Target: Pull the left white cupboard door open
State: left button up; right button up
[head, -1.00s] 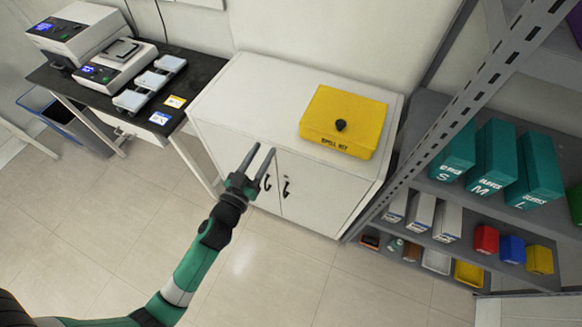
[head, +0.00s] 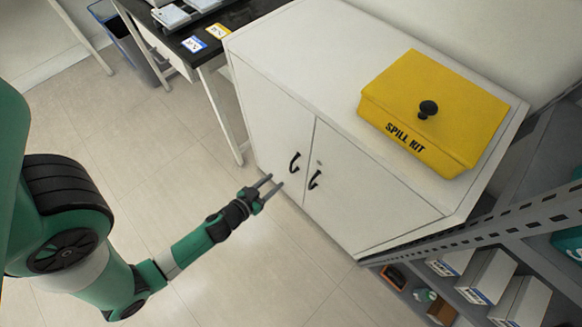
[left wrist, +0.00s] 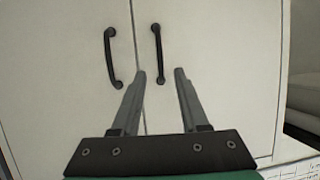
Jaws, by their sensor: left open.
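The white cupboard stands with both doors closed. Its left door (head: 270,120) carries a black curved handle (head: 294,162) near the seam, which also shows in the left wrist view (left wrist: 112,57). The right door (head: 355,190) has a matching handle (head: 314,180), also in the left wrist view (left wrist: 157,53). My left gripper (head: 274,184) is open and empty, in front of the doors and below the left handle in the head view. In the left wrist view its fingertips (left wrist: 160,75) lie right of the left handle, with the right handle's lower end between them. My right gripper is not in view.
A yellow spill kit box (head: 435,110) sits on the cupboard top. A grey metal shelf rack (head: 500,235) stands close on the right. A black-topped table (head: 215,40) and a blue bin (head: 125,45) are at upper left. The floor before the doors is clear.

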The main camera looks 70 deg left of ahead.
aim_at(291, 168)
pick_arm(q)
jog(key=b+x, duration=0.1)
jog(key=x, duration=0.9)
jog(key=shift+w+a, duration=0.1)
jog(key=shift+w, duration=0.25)
grip_shut()
dwell(0.8)
